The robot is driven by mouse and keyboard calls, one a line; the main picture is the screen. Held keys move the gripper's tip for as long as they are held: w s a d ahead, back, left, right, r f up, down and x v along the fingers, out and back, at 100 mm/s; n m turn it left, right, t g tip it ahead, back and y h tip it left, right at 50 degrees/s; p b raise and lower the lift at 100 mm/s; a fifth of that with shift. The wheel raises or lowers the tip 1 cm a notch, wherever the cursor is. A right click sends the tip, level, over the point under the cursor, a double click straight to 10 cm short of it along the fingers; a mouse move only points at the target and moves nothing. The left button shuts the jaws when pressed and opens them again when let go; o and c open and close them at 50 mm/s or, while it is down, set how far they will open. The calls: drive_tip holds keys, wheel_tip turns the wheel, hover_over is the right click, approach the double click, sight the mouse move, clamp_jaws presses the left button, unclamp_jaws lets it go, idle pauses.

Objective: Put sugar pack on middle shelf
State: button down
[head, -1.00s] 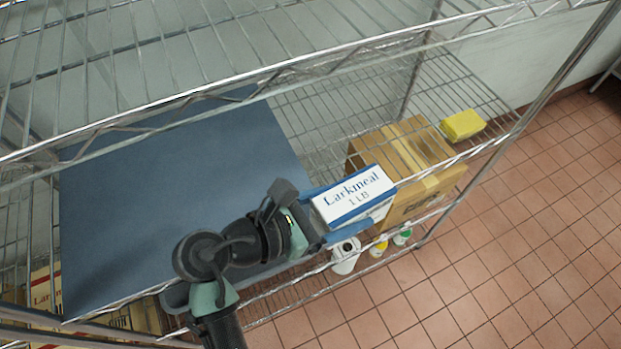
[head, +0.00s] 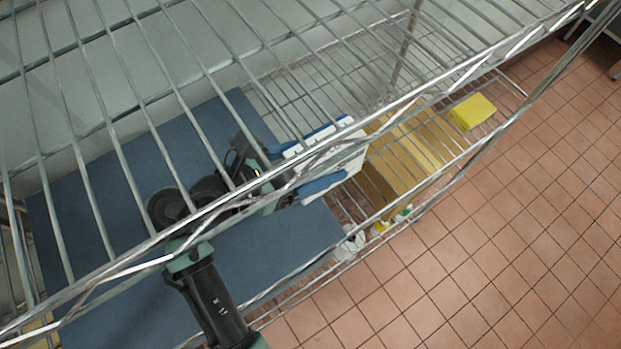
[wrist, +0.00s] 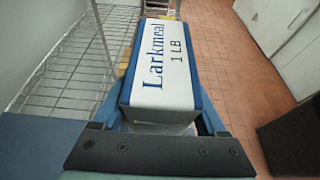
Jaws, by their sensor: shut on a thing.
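The sugar pack is a white and blue box lettered "Larkmeal 1 LB" (wrist: 166,68). In the head view the pack (head: 343,152) shows partly behind the wires of the top shelf. My gripper (head: 318,168) is shut on the pack, with blue fingers along its sides. The gripper reaches in under the top shelf and holds the pack near the right edge of the blue mat (head: 90,215) on the middle shelf. I cannot tell whether the pack touches the shelf. The wrist view shows the wire shelf (wrist: 80,70) to the left of the pack.
The top wire shelf (head: 290,60) passes over my arm. A cardboard box (head: 415,150) stands beyond the pack, with a yellow block (head: 472,112) to its right. Small bottles (head: 380,228) stand lower down. Tiled floor (head: 510,240) is open at the right.

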drive_tip(key=f, duration=0.5)
drive_tip(key=shift+s+d, duration=0.25)
drive_tip(key=shift+s, duration=0.05)
drive_tip(key=shift+f, duration=2.15)
drive_tip(key=shift+f, duration=0.25)
unclamp_jaws()
drive_tip(key=shift+f, duration=0.15)
drive_tip(key=shift+a+r, duration=0.2)
drive_tip(key=shift+r, duration=0.2)
drive_tip(key=b+v, duration=0.1)
drive_tip(key=v, duration=1)
drive_tip(key=shift+s+a+r, duration=0.2)
drive_tip(key=shift+s+a, duration=0.05)
drive_tip(key=shift+s, duration=0.05)
